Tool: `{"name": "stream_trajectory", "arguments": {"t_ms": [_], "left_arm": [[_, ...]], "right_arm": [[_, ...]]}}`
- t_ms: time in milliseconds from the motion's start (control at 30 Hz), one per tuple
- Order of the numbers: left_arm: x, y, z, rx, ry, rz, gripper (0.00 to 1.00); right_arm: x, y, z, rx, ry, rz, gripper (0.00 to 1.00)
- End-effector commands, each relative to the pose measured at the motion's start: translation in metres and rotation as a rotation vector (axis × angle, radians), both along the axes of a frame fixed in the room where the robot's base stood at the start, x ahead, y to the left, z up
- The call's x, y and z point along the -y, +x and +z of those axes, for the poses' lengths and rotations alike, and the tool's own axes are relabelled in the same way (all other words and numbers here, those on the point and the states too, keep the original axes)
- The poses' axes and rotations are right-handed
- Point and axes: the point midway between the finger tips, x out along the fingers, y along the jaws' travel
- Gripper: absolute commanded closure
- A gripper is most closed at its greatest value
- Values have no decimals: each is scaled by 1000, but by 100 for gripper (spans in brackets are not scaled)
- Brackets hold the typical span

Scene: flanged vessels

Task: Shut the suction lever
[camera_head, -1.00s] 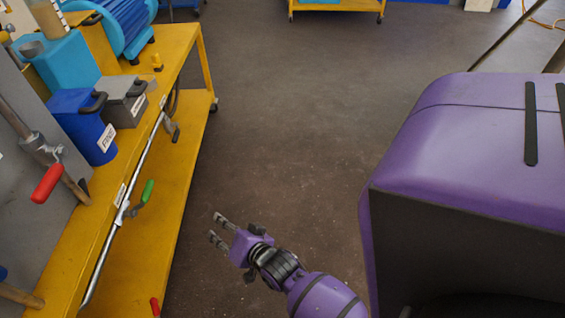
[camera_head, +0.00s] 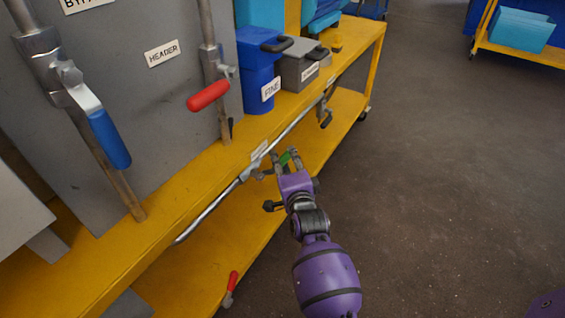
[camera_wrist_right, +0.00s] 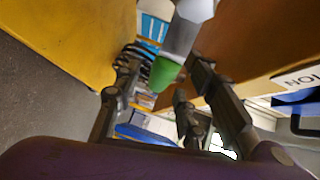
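A lever with a green handle (camera_head: 285,159) sits on the metal pipe (camera_head: 215,203) along the yellow cart's side. A small label (camera_head: 260,149) is beside it, too small to read in the head view. In the right wrist view a label (camera_wrist_right: 297,79) shows partly, upside down, ending in "ION". My right gripper (camera_head: 287,153) is open at the green handle. The fingers partly hide the handle in the head view. My left gripper is not in view.
Other levers are near: a red one (camera_head: 208,96) and a blue one (camera_head: 109,138) on upright pipes, and a low red one (camera_head: 232,283). A blue bin (camera_head: 258,72) and grey box (camera_head: 301,68) stand on the cart (camera_head: 190,190). The floor (camera_head: 440,190) at right is clear.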

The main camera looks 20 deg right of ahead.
Motion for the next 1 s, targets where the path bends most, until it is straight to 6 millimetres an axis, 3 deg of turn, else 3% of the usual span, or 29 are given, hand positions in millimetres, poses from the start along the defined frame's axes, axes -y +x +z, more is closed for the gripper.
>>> {"name": "stream_trajectory", "arguments": {"t_ms": [200, 467, 733, 1000], "left_arm": [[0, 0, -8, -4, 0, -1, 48], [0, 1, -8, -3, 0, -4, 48], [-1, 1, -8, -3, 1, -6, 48], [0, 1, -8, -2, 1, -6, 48]], "right_arm": [[3, 17, -4, -1, -1, 0, 62], [3, 18, -2, 0, -1, -1, 62], [3, 18, -3, 0, -1, 0, 98], [3, 18, -3, 0, -1, 0, 100]]}}
